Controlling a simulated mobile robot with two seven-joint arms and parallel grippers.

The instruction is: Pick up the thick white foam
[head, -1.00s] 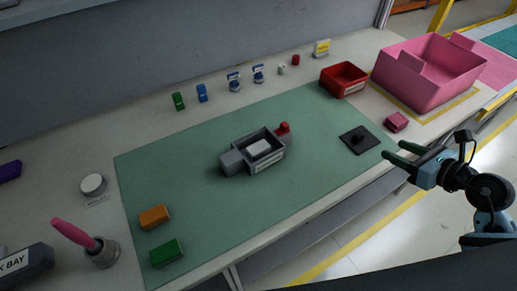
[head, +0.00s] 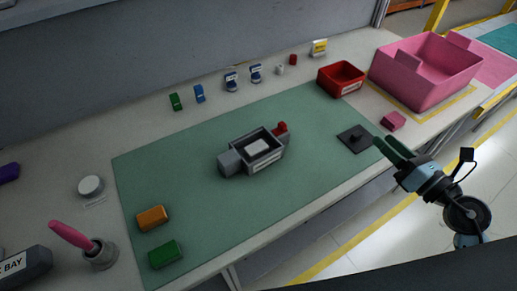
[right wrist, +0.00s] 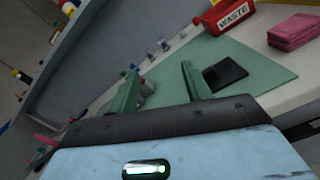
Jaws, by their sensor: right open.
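A thick white block (head: 257,147), which looks like the foam, sits inside the open grey housing (head: 230,165) on the green mat. My right gripper (head: 384,141) is open and empty by the mat's right front corner, well to the right of the housing and apart from it. In the right wrist view its two green fingers (right wrist: 161,72) stand apart with nothing between them. The white block cannot be made out in that view. My left gripper is not in view.
A pink block (head: 393,121), a red bin (head: 341,79) and a large pink crate (head: 425,71) are at the right. Orange (head: 152,218) and green (head: 166,254) blocks lie front left. The mat is otherwise mostly clear.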

